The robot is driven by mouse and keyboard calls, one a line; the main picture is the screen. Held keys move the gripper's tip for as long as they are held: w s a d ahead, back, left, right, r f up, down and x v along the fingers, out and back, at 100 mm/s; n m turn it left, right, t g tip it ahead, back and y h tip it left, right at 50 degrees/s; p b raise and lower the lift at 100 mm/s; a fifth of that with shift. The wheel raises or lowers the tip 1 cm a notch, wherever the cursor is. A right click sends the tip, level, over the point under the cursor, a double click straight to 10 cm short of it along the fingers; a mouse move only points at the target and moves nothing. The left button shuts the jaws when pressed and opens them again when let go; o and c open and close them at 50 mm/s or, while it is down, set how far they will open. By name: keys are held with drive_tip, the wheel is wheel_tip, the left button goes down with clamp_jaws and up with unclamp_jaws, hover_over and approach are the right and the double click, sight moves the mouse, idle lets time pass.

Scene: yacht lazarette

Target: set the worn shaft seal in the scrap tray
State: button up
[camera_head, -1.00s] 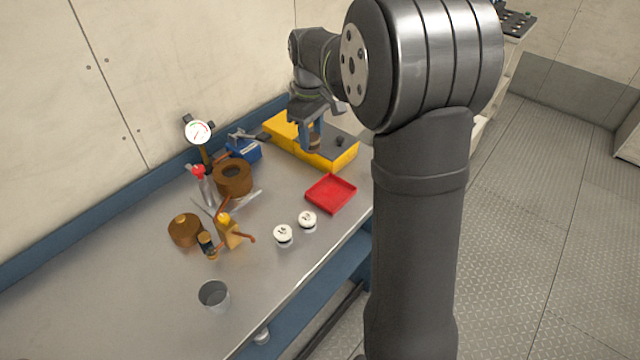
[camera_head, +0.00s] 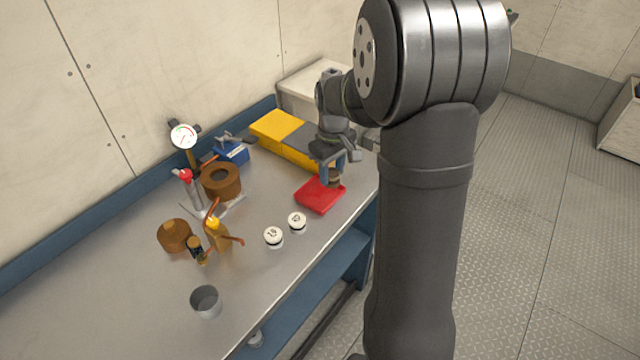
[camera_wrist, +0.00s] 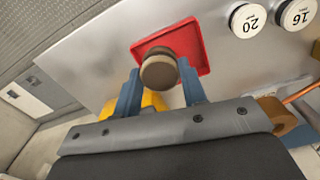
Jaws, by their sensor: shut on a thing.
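The worn shaft seal (camera_wrist: 160,70) is a short brown and tan cylinder between my gripper's blue fingers in the wrist view. In the head view the seal (camera_head: 334,178) shows partly below the jaws. My gripper (camera_head: 332,172) is shut on it; the fingers also show in the wrist view (camera_wrist: 160,88). The scrap tray (camera_head: 314,201) is red, shallow and square, on the bench. The seal is over the tray's far right part, and in the wrist view it covers part of the tray (camera_wrist: 192,38). I cannot tell whether the seal touches the tray floor.
A yellow and grey case (camera_head: 278,130) lies behind the tray. Two white-topped round tins (camera_head: 297,222) stand to its front left. The bench between tins and cup is clear.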

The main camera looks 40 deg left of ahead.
drive_tip(key=a+f, duration=0.1)
drive_tip(key=s+a+f, duration=0.1)
drive_tip(key=a, duration=0.1)
drive_tip(key=shift+f, duration=1.95)
drive_tip(key=o, duration=1)
drive_tip(key=shift+f, duration=0.15)
wheel_tip(320, 180, up, 12)
drive_tip(key=shift+r, duration=0.2)
drive_tip(key=shift+f, duration=0.1)
